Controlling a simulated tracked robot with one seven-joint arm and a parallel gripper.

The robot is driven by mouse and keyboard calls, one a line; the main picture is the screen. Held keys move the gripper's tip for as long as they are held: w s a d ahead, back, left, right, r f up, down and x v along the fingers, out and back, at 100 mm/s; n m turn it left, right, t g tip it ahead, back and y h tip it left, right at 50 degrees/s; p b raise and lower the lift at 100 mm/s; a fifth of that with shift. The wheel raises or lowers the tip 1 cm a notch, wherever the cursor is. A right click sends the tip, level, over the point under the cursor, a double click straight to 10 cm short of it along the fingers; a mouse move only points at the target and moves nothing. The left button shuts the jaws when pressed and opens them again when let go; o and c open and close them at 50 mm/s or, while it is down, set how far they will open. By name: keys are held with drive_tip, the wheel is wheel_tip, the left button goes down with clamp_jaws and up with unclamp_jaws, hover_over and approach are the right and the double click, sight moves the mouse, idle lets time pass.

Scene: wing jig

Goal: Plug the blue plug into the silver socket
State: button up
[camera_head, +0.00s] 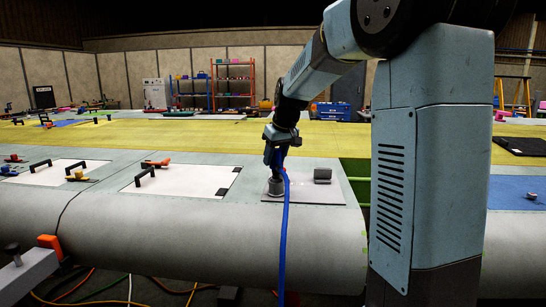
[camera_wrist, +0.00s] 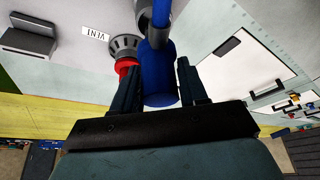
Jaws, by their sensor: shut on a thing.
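My gripper (camera_head: 277,150) is above the wing's grey panel, shut on the blue plug (camera_wrist: 158,75). In the wrist view the plug sits between the two dark fingers (camera_wrist: 158,90), and a blue cable (camera_head: 284,240) runs from it down over the wing's front edge. The silver socket (camera_head: 276,187) stands on the panel, just below the gripper in the head view. A round grey fitting (camera_wrist: 125,45), which looks like the socket, shows beside the plug in the wrist view, with a red part (camera_wrist: 125,66) at its edge. I cannot tell whether plug and socket touch.
A dark box-like fitting (camera_head: 322,175) stands on the panel right of the socket. White hatch panels with black handles (camera_head: 143,177) lie to the left. A green-edged opening (camera_head: 355,172) is at the right. Loose cables lie on the floor in front.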

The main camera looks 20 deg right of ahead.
sight(275, 166)
drive_tip(key=shift+s+f, duration=0.1)
drive_tip(key=shift+f, duration=1.7)
idle(1.1)
drive_tip(key=o, duration=1.1)
drive_tip(key=v, duration=1.3)
drive_tip(key=shift+s+d+r, duration=0.1)
drive_tip(key=shift+s+r, duration=0.1)
drive_tip(key=shift+r, duration=0.15)
drive_tip(key=shift+s, duration=0.1)
